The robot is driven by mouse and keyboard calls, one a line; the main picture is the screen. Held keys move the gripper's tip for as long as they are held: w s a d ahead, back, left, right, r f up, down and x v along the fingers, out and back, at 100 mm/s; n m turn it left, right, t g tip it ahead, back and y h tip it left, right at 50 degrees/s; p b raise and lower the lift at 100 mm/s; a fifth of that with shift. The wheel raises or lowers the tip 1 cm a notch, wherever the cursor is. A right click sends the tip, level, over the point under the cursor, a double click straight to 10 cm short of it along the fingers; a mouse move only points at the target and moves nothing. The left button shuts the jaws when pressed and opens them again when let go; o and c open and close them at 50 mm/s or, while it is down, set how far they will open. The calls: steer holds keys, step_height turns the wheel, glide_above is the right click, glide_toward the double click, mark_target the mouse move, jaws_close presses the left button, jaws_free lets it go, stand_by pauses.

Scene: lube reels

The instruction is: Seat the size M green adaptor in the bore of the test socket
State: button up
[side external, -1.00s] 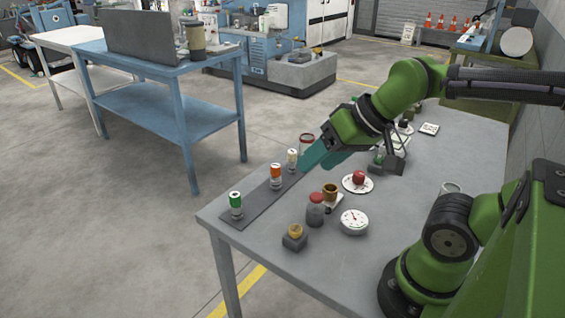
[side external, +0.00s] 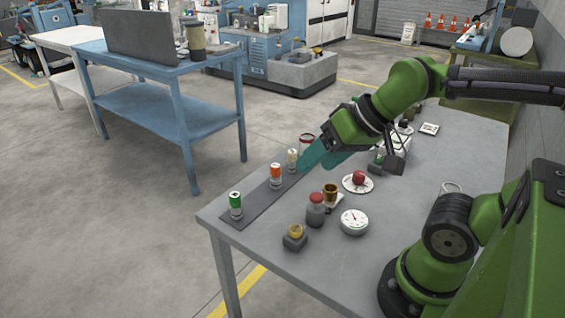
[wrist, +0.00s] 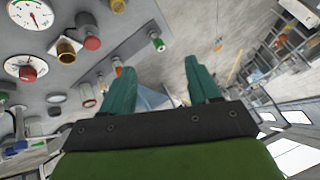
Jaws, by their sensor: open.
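A green-topped white cylinder (side external: 236,202), likely the green adaptor, stands upright at the near left end of a dark strip. It also shows in the wrist view (wrist: 158,44), and its size mark is too small to read. A dark square block with a brass-yellow top (side external: 295,235) stands on the table; I cannot tell whether it is the test socket. Another dark block with a green part (side external: 377,162) is partly hidden by my gripper. My gripper (side external: 312,160) has teal fingers, open and empty, above the far end of the strip, apart from the green cylinder.
An orange-topped cylinder (side external: 276,175) and a cream one (side external: 292,159) stand on the dark strip (side external: 255,202). The near table edge is clear.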

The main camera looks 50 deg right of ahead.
steer(key=n+g+h, duration=0.2)
steer(key=n+g, duration=0.5)
steer(key=n, duration=0.1)
glide_above(236, 194)
step_height(236, 194, down, 3)
steer(key=f, duration=1.1)
steer(key=shift+s+a, duration=0.1)
steer(key=shift+s, duration=0.3)
steer(key=shift+w+f, duration=0.2)
steer(key=shift+f, duration=1.2)
steer(key=shift+w+f, duration=0.2)
steer(key=shift+f, duration=1.2)
jaws_close()
